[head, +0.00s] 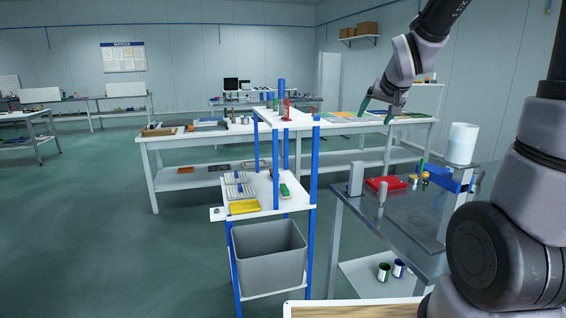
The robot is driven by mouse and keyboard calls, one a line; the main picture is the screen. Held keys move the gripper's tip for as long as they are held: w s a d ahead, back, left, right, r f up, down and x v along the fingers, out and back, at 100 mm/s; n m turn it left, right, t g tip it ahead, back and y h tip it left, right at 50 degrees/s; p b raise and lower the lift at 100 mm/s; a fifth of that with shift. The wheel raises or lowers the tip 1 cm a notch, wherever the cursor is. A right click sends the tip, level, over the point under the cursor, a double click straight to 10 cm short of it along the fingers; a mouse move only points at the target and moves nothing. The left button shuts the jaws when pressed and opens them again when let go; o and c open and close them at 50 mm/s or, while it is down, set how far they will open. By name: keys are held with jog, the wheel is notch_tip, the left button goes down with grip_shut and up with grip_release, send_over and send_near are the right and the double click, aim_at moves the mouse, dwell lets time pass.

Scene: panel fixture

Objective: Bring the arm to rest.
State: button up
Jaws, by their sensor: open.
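My gripper (377,108) hangs at the end of my arm in the upper right of the head view. Its two teal-tipped fingers point down and stand apart, with nothing visible between them. It appears in front of the long white workbench (160,145) and above the steel table on the right. My arm comes in from the top right, and a large part of it fills the right edge. Whether the fingers are near any surface is hard to tell, but they look raised in free air.
A white shelf cart with blue posts (313,180) stands at centre, holding a grey bin (270,255) and a yellow tray (244,206). The steel table (410,215) carries a red tray (386,183), a blue item (447,178) and a white cylinder (462,143). Open floor lies left.

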jog(key=s+r+g+y, duration=0.1)
jog(key=s+r, duration=0.2)
jog(key=s, duration=0.9)
jog(key=s+a+r+m+g, duration=0.1)
jog(key=s+r, duration=0.2)
jog(key=s, duration=0.9)
jog(key=shift+a+y, duration=0.15)
jog(key=shift+y, duration=0.25)
